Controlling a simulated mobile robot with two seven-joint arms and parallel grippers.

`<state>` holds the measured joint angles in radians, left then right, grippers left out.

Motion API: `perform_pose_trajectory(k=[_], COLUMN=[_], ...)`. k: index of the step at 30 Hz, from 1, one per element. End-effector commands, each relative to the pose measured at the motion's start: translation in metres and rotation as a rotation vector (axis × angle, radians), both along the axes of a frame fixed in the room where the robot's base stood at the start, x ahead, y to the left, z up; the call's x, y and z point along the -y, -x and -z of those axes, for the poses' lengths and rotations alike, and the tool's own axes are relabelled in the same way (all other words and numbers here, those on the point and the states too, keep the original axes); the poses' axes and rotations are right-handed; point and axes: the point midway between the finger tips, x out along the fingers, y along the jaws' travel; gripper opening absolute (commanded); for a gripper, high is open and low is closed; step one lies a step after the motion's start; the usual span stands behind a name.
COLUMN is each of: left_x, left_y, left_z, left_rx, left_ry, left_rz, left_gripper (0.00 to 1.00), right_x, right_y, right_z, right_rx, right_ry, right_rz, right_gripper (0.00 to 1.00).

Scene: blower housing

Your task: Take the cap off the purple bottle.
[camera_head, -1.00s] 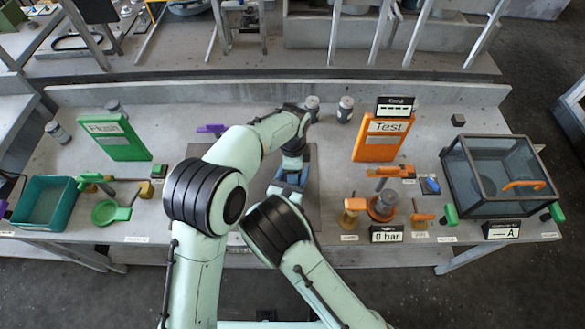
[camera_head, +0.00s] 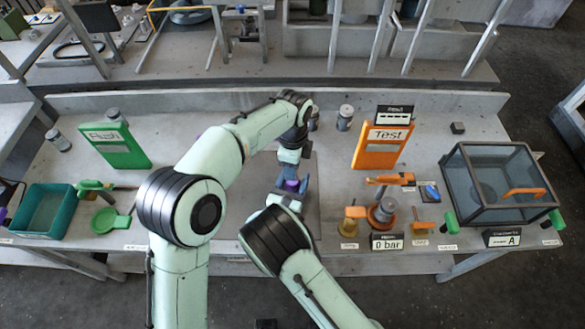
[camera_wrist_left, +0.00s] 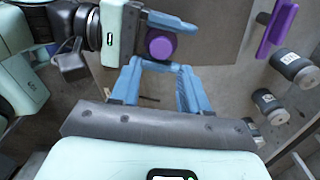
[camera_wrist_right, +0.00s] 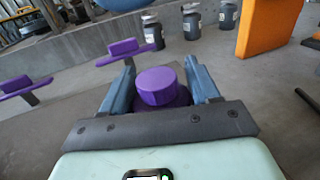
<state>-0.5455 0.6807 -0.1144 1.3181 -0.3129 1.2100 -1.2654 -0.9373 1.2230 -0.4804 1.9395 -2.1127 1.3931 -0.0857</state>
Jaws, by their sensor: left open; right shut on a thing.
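The purple bottle stands between the fingers of my right gripper (camera_wrist_right: 160,80), which is shut on it. Its round purple cap (camera_wrist_right: 160,86) sits on top in the right wrist view, with a little of the purple bottle body (camera_wrist_right: 176,101) below it. The cap also shows in the left wrist view (camera_wrist_left: 161,44) and the head view (camera_head: 291,185). My left gripper (camera_wrist_left: 158,68) is open and empty, its blue fingers spread and pointing toward the cap, apart from it. In the head view my left gripper (camera_head: 289,158) is just behind the cap. Most of the bottle body is hidden.
Grey jars (camera_head: 345,117) stand at the back of the table. A purple flat-topped piece (camera_wrist_right: 130,48) stands behind the bottle. A green board (camera_head: 115,145) is left, an orange Test board (camera_head: 382,145) right. A teal bin (camera_head: 42,210) and a glass box (camera_head: 495,180) flank the table.

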Motion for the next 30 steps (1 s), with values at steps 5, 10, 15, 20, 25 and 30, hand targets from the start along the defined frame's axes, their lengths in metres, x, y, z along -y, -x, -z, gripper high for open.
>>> perform_pose_trajectory(k=[5, 10, 15, 20, 25, 30], left_x=[-0.002, -0.002, -0.002, -0.002, -0.002, -0.002], left_y=[-0.001, 0.0, 0.0, 0.0, -0.001, -0.001], left_z=[-0.011, 0.007, 0.034, 0.055, 0.065, 0.066], left_rx=[0.005, 0.003, 0.003, 0.004, 0.006, 0.007], left_ry=[0.0, -0.003, -0.002, -0.002, -0.001, 0.0], left_rz=[0.13, 0.146, 0.146, 0.145, 0.144, 0.143], left_gripper=[0.45, 0.45, 0.45, 0.45, 0.45, 0.45], right_x=[0.001, 0.001, 0.001, 0.001, 0.001, 0.001], right_y=[0.0, 0.0, 0.0, 0.0, 0.0, 0.0], right_z=[0.0, 0.0, 0.0, 0.0, 0.0, 0.0], right_rx=[0.0, 0.0, 0.0, 0.0, 0.0, 0.0], right_ry=[0.001, 0.001, 0.001, 0.001, 0.001, 0.001], right_rz=[0.001, 0.001, 0.001, 0.001, 0.001, 0.001], right_gripper=[0.0, 0.0, 0.0, 0.0, 0.0, 0.0])
